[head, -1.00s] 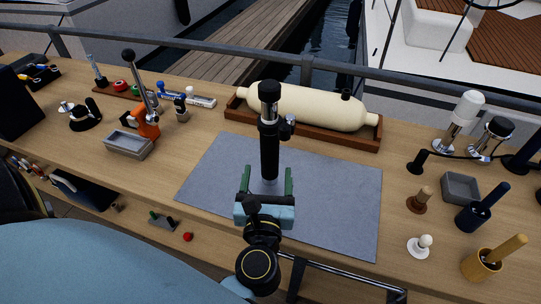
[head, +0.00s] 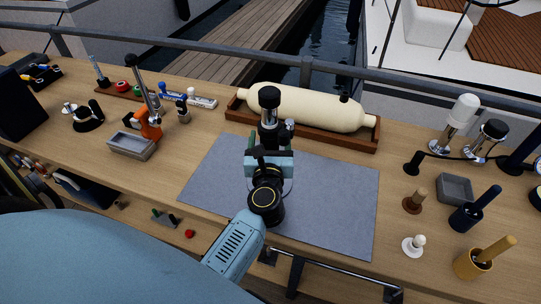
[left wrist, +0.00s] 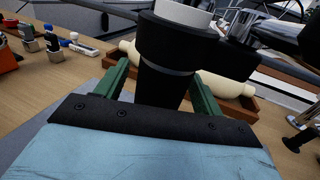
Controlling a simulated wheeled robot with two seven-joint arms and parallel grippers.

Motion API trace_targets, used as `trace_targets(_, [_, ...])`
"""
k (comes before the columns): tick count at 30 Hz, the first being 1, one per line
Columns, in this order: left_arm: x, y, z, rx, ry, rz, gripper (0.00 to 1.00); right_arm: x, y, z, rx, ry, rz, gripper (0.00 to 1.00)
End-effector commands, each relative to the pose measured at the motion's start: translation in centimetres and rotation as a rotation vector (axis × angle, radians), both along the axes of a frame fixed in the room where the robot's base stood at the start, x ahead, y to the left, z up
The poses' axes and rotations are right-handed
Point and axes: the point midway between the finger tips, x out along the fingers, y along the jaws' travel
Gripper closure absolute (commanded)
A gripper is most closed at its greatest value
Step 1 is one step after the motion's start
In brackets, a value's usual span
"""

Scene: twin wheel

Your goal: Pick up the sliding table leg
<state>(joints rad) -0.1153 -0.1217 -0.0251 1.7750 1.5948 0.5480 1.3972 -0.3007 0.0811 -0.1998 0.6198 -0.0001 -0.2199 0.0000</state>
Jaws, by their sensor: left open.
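The sliding table leg (head: 268,104) is a black upright post with a silver band near its top and a clamp knob on its side. It stands on the grey mat (head: 335,210), and its lower part is hidden behind my left gripper (head: 270,153). In the left wrist view the leg (left wrist: 165,85) rises between the two green fingers of my left gripper (left wrist: 160,72). The fingers stand apart, one on each side, with a visible gap on the right; contact on the left is unclear. My right gripper is not in view.
A cream cylinder (head: 305,108) lies in a wooden cradle (head: 330,137) just behind the leg. A grey tray (head: 132,146) and an orange lever tool (head: 150,125) stand left. A grey box (head: 455,188) and several handled tools stand right. The mat's right side is clear.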

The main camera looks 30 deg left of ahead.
Motion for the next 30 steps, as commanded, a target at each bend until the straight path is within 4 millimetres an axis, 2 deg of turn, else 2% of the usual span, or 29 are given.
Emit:
trace_targets(9, [0.53,0.31,-0.05,0.000,0.000,-0.001,0.33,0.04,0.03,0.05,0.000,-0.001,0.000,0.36])
trace_targets(24, [0.50,0.28,-0.04,0.000,0.000,-0.001,0.99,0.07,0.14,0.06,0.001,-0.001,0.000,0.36])
trace_targets(30, [0.55,0.27,0.14,0.001,-0.003,-0.001,1.00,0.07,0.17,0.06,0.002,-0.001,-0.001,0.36])
